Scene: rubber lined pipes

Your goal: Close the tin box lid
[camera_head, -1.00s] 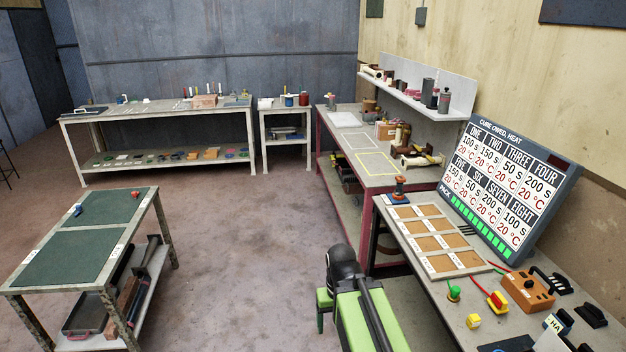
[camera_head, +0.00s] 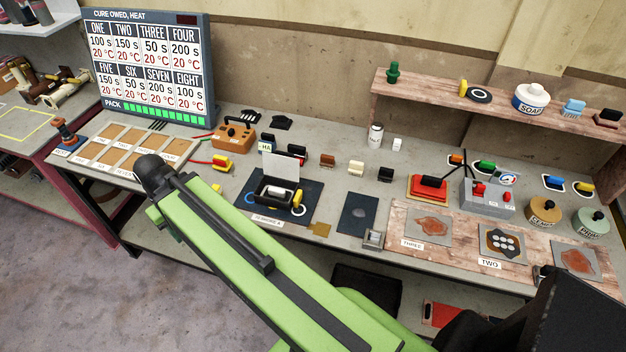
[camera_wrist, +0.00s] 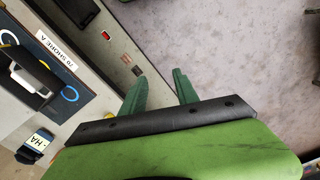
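A small dark box (camera_head: 273,191) with its pale lid (camera_head: 281,168) standing up and open sits on a dark mat marked with rings, on the bench in the head view. A yellow-and-white item shows in or beside it. In the wrist view a dark box-like thing (camera_wrist: 36,76) on a ringed mat lies at the left edge, partly cut off; it seems to be the same box. My gripper (camera_wrist: 159,88) shows two green fingers spread apart with nothing between them. They are over the bench's front edge and floor, apart from the box. The fingertips are not visible in the head view.
A label card (camera_head: 266,146) and small blocks stand behind the box. An orange switch box (camera_head: 233,136) is to the left; a red device (camera_head: 428,187) and a gauge unit (camera_head: 488,195) are to the right. My green arm crosses the bench front. A shelf (camera_head: 430,96) hangs behind.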

